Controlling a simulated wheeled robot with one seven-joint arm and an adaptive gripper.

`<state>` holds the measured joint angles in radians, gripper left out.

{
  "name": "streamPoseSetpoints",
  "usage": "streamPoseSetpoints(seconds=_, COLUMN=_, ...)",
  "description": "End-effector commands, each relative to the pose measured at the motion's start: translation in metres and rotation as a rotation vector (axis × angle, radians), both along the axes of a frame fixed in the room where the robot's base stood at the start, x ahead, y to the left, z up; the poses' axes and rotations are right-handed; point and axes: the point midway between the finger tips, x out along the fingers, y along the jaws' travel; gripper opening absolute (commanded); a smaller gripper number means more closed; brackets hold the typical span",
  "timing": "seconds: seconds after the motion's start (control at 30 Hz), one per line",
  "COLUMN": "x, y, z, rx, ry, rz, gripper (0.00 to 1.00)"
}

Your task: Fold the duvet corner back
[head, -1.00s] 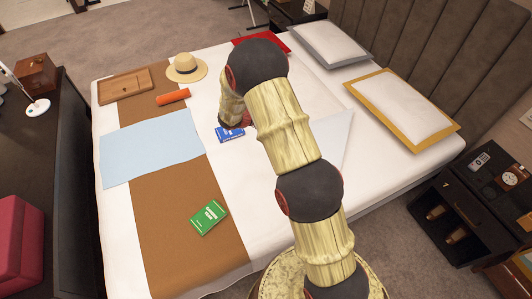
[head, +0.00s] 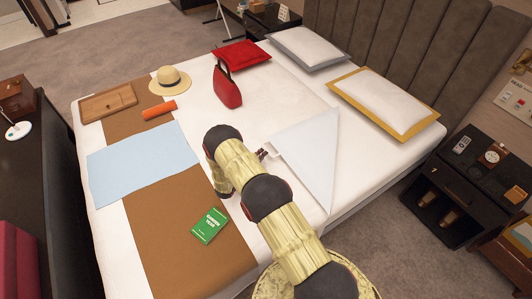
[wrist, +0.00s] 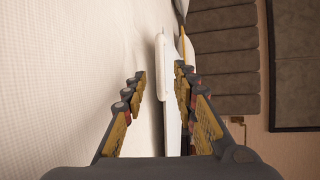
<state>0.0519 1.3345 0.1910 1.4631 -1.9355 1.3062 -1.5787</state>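The white duvet (head: 285,92) covers the bed. A pale triangular corner flap (head: 312,160) lies on its near right part, below the gold-edged pillow. My gripper (head: 263,153) is at the flap's left tip, low over the bed and partly hidden by my arm. In the wrist view my gripper (wrist: 163,82) is open, its fingers spread apart. A thin white edge (wrist: 170,95), probably the flap, shows between the fingers, with a gap on the left. I cannot tell whether it touches the right finger.
A red handbag (head: 227,88) stands on the bed beyond my gripper. A green book (head: 209,226) lies on the brown runner (head: 165,220), near a light blue cloth (head: 140,160). A straw hat (head: 170,80) and orange roll (head: 160,110) lie farther left. Pillows (head: 385,100) line the headboard.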

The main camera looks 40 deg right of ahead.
Motion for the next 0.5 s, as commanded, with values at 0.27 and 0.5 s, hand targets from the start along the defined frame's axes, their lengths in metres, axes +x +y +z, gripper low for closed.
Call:
streamPoseSetpoints(seconds=0.27, x=0.013, y=-0.040, z=-0.011, rx=0.001, ry=-0.002, rz=-0.004, gripper=0.29)
streamPoseSetpoints(seconds=0.5, x=0.019, y=-0.057, z=-0.014, rx=0.002, ry=-0.001, rz=-0.002, gripper=0.29)
